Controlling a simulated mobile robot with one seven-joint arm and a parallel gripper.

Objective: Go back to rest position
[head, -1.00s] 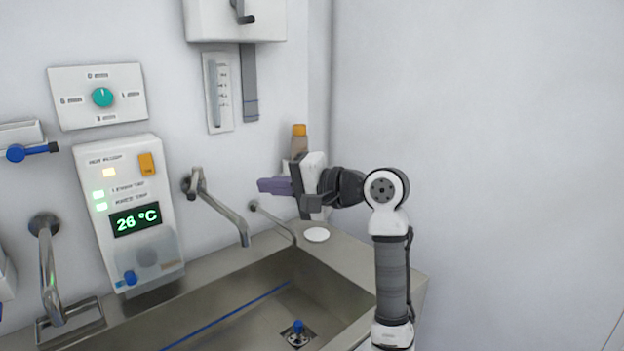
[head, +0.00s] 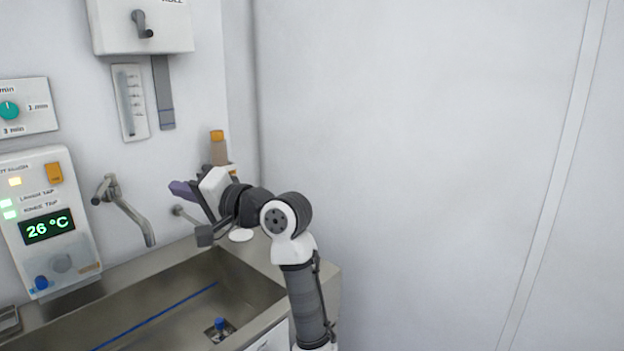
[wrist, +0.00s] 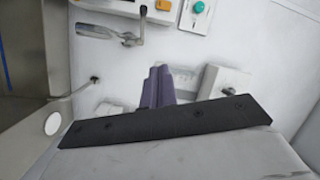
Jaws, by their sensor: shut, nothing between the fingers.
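My gripper (head: 184,189) is raised above the right end of the sink, its purple-grey fingers pointing left toward the wall. In the wrist view the two fingers (wrist: 157,88) lie side by side, shut, with nothing held between them. My arm is folded, with its elbow to the right of the gripper. Part of the gripper body is hidden behind the wrist links in the head view.
A steel sink (head: 255,288) with a blue drain plug (head: 219,323) lies below. Bare wall fills the right.

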